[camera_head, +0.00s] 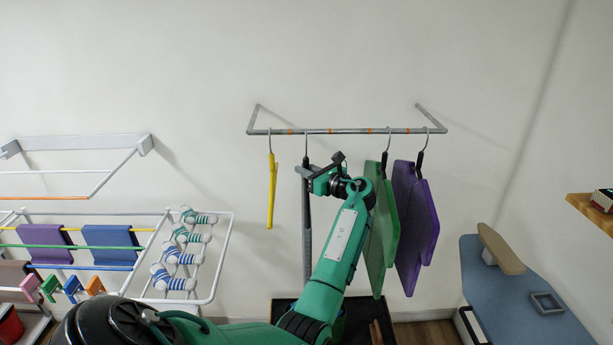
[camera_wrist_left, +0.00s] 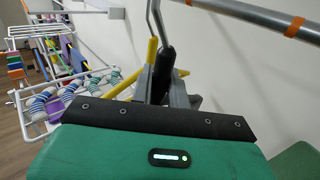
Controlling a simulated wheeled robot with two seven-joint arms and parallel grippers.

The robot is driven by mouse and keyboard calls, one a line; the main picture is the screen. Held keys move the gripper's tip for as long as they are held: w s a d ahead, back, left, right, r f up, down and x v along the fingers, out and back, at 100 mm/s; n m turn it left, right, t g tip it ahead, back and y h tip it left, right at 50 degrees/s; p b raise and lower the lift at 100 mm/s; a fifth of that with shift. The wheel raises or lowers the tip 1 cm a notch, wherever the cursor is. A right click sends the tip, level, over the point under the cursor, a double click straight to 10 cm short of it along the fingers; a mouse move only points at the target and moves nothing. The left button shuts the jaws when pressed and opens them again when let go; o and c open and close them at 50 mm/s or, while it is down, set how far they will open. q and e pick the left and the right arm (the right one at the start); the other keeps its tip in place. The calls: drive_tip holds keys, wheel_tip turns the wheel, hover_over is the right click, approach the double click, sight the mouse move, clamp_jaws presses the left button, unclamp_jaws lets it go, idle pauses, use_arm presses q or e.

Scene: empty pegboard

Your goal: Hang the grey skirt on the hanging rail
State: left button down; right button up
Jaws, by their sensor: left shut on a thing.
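The grey skirt (camera_head: 307,240) hangs upright on a hanger with a black neck, seen nearly edge-on. The hanging rail (camera_head: 345,131) is a metal bar with orange marks on the wall. The hanger's hook (camera_head: 306,140) reaches up to the rail in the head view; I cannot tell whether it bears on it. My left gripper (camera_head: 308,171) is shut on the hanger's black neck, just below the rail. The left wrist view shows the black neck (camera_wrist_left: 164,62), the hook rising out of frame and grey parts at the fingers. My right gripper is out of view.
A yellow garment (camera_head: 271,190) hangs left of the skirt; green (camera_head: 380,230) and purple (camera_head: 414,220) garments hang right, close to my arm. A drying rack (camera_head: 225,260) with socks and cloths stands left. An ironing board (camera_head: 520,290) stands right.

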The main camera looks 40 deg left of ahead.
use_arm(q)
drive_tip(key=shift+w+a+b, duration=0.5)
drive_tip(key=shift+w+a, duration=0.7)
drive_tip(key=shift+a, duration=0.05)
drive_tip(key=shift+w+a+b, duration=1.45)
drive_tip(key=shift+w+a, duration=0.4)
drive_tip(key=shift+a, duration=0.15)
drive_tip(key=shift+f+b, duration=0.4)
drive_tip(key=shift+f, duration=0.85)
drive_tip(key=c, duration=1.3)
unclamp_jaws()
drive_tip(key=shift+d, duration=0.1)
